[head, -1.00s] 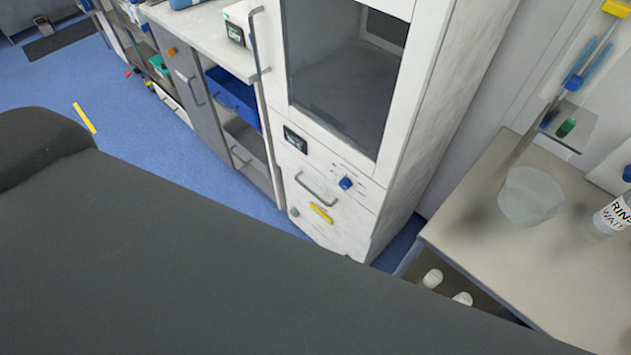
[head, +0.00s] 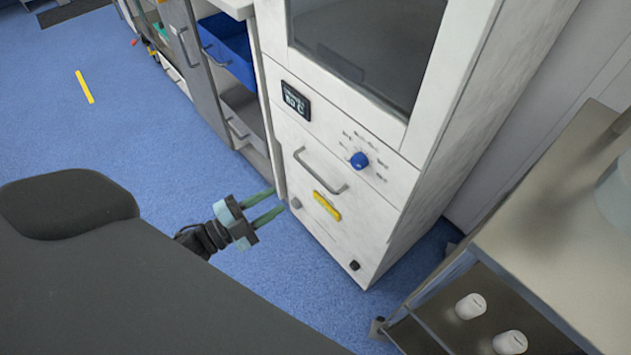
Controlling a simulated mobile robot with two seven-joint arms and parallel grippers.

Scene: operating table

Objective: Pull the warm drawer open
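The warming cabinet (head: 405,160) is tall and white, with a dark window above, a small display (head: 295,101) and a blue knob (head: 359,160). Below these is a drawer front (head: 365,215) with a grey bar handle (head: 318,172) and a yellow label (head: 327,206). The drawer looks shut. My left gripper (head: 268,203) has two greenish fingers, spread apart and empty. It shows left of the drawer front, beyond the dark table edge, and appears apart from the handle. My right gripper is not in view.
The dark padded operating table (head: 130,290) fills the lower left. A cart (head: 560,230) with white containers on its lower shelf stands at the right. Grey cabinets with a blue bin (head: 228,50) stand left of the warming cabinet. Blue floor (head: 140,130) is open at the left.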

